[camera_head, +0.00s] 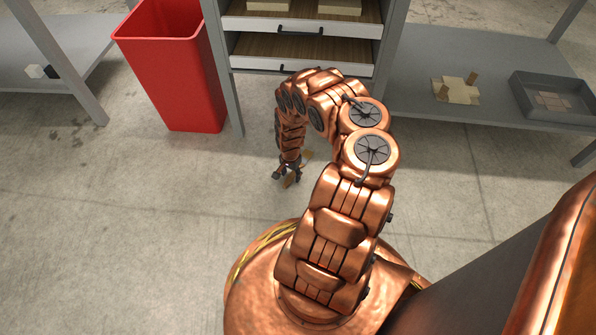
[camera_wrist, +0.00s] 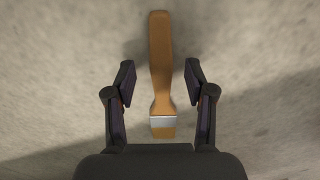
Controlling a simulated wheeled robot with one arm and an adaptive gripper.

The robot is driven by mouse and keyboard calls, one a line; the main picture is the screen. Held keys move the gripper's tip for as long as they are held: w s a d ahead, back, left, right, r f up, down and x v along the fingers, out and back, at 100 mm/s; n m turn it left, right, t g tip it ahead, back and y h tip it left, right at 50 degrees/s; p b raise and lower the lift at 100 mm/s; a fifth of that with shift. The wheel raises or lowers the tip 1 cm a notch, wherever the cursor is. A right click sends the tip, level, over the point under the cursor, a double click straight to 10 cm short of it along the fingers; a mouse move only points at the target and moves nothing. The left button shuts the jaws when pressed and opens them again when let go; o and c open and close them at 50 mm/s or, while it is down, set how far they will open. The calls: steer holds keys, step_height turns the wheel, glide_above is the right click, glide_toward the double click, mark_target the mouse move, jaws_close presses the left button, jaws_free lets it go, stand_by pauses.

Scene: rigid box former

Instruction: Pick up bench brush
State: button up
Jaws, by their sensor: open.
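The bench brush (camera_wrist: 161,62) lies on the concrete floor in the wrist view. It has a long orange-brown wooden handle pointing up the picture, a silver metal band and short tan bristles at the lower end. My gripper (camera_wrist: 160,78) is open, with one dark finger on each side of the brush and a gap to each side. In the head view my gripper (camera_head: 287,175) reaches down near the floor, and a small part of the brush (camera_head: 290,181) shows beside it. The rest of the brush is hidden by the gripper and arm.
A red bin (camera_head: 180,75) stands left of the grey drawer cabinet (camera_head: 225,70), whose drawers (camera_head: 300,47) are partly open. A grey shelf at right (camera_head: 420,95) holds a flat cardboard piece (camera_head: 456,90) and a grey tray (camera_head: 520,95). The floor around my gripper is clear.

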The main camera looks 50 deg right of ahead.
steer(key=shift+f, duration=0.55)
jaws_close()
